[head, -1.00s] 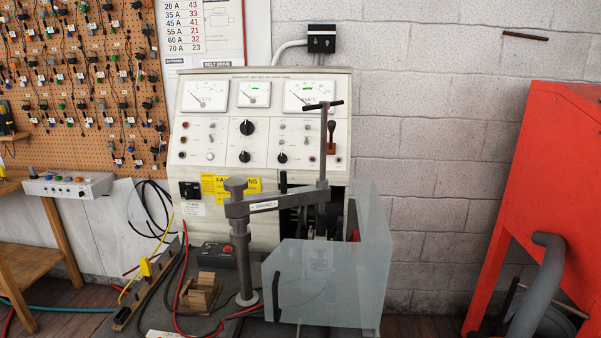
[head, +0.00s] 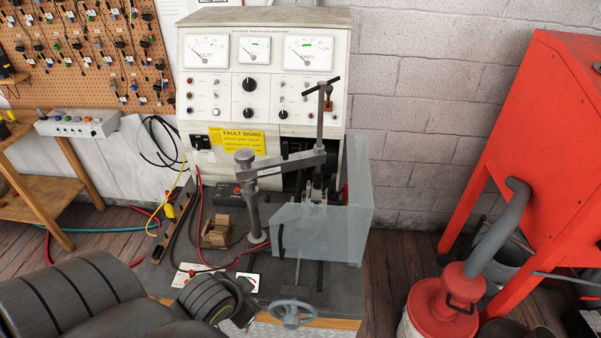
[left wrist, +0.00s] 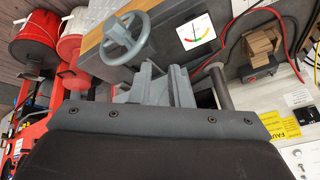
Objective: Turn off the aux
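The tester's white panel (head: 262,98) stands upright at the back of the bench, with dials, lamps, small toggles and round black knobs. No label reading aux is legible. My left arm reaches over the bench's front left, well short of the panel. My left gripper (head: 238,308) shows only as a dark end; its fingers cannot be made out. My right gripper is out of view.
A grey post and swing arm (head: 285,163) and a clear guard (head: 318,232) stand before the panel's right side. A handwheel (head: 291,313) is at the front edge. Cables and a wooden block (head: 216,232) lie left. A red cabinet (head: 540,130) is right.

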